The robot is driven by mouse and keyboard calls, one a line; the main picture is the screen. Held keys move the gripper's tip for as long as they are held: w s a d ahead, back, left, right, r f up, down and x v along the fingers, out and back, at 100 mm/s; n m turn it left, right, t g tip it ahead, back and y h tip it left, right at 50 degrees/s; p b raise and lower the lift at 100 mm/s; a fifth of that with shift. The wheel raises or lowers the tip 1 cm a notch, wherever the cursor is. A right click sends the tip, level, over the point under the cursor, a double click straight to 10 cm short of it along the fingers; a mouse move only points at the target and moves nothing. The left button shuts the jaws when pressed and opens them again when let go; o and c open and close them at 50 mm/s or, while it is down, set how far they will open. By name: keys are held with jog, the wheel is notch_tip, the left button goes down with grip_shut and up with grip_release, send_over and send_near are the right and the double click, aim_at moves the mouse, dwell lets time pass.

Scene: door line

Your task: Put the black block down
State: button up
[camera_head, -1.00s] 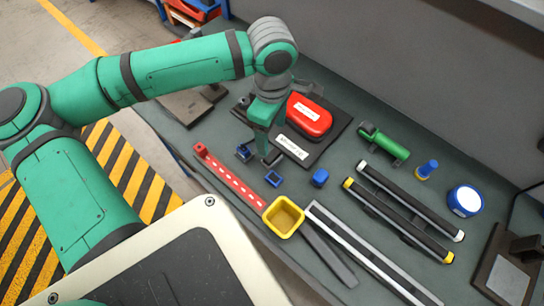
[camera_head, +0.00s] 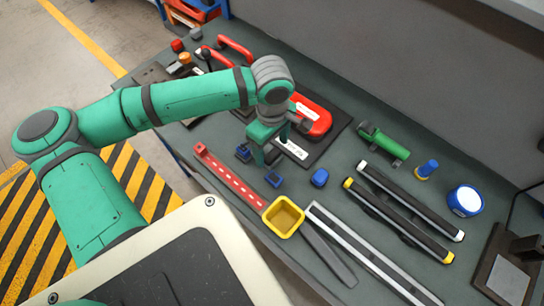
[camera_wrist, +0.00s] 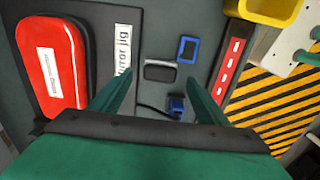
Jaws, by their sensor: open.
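The black block (camera_wrist: 160,71) lies on the grey-green bench in the wrist view, with a lighter rim around its dark top. It sits between the white-labelled jig plate and a small blue square frame (camera_wrist: 188,49). My gripper (camera_wrist: 159,84) is open, one green finger on each side of the block in the picture, with nothing held. In the head view my gripper (camera_head: 271,148) is above the bench beside the jig plate. There the fingers cover the block, so I cannot make it out clearly.
A red case (camera_head: 311,117) lies on the dark jig plate (camera_head: 330,138). A small blue part (camera_head: 243,153) is close to the gripper. A red strip (camera_head: 230,176), yellow bin (camera_head: 284,216) and blue block (camera_head: 320,177) are nearby. Black bars lie to the right.

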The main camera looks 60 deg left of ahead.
aim_at(272, 155)
jog(key=shift+f, duration=1.7)
jog(key=c, duration=1.5)
jog(key=shift+r, duration=0.15)
